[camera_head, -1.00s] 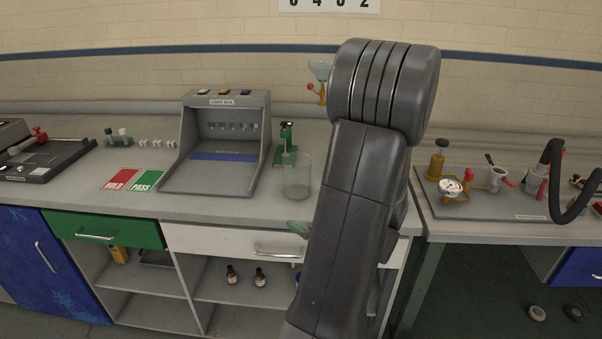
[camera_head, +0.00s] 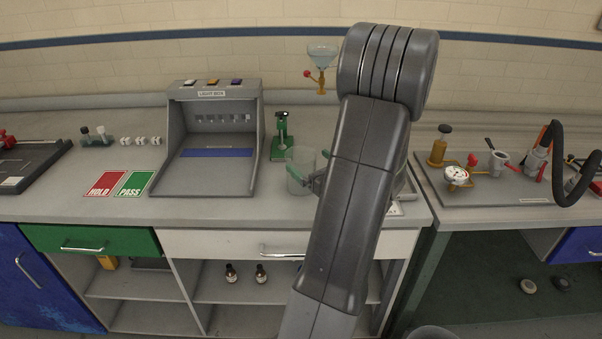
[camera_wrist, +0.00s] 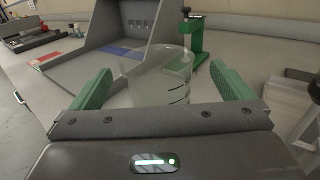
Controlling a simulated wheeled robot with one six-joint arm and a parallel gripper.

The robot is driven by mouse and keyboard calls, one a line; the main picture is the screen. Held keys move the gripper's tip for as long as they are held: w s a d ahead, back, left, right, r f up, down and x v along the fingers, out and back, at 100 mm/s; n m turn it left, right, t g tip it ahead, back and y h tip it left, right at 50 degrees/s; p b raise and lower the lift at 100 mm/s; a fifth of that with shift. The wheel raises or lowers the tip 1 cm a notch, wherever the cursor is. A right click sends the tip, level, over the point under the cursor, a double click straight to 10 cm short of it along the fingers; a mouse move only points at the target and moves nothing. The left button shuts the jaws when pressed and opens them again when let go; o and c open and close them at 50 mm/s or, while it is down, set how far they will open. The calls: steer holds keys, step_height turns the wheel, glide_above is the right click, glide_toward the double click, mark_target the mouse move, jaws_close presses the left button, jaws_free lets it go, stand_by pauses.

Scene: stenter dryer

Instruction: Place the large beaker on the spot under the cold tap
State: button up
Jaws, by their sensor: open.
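The large beaker (camera_head: 298,172) is clear glass and stands upright on the bench, right of the light box. It also shows in the wrist view (camera_wrist: 160,88), with dark marks on its side. My gripper (camera_wrist: 160,72) is open, with one green finger on each side of the beaker in that view. In the head view my gripper (camera_head: 309,172) is at the beaker, partly hidden by my arm. I cannot tell whether the fingers touch the glass. I cannot make out a cold tap or its spot for certain; my arm hides part of the bench.
The light box (camera_head: 212,140) stands left of the beaker and a green stand (camera_head: 281,140) close behind it. A brass fitting with a glass bowl (camera_head: 322,58) is at the back. A pale-edged object (camera_head: 402,190) is partly hidden behind my arm.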

mark_target(292, 155)
steer(key=w+a, duration=0.1)
steer(key=w+a+f, duration=0.1)
steer(key=w+a+p, duration=0.1)
steer(key=shift+w+f, duration=0.15)
steer(key=shift+f, duration=0.1)
steer(key=shift+w+a+f, duration=0.1)
steer(key=shift+w+a, duration=0.2)
steer(key=shift+w, duration=0.2)
steer(key=c, duration=1.1)
steer(key=shift+c, duration=0.2)
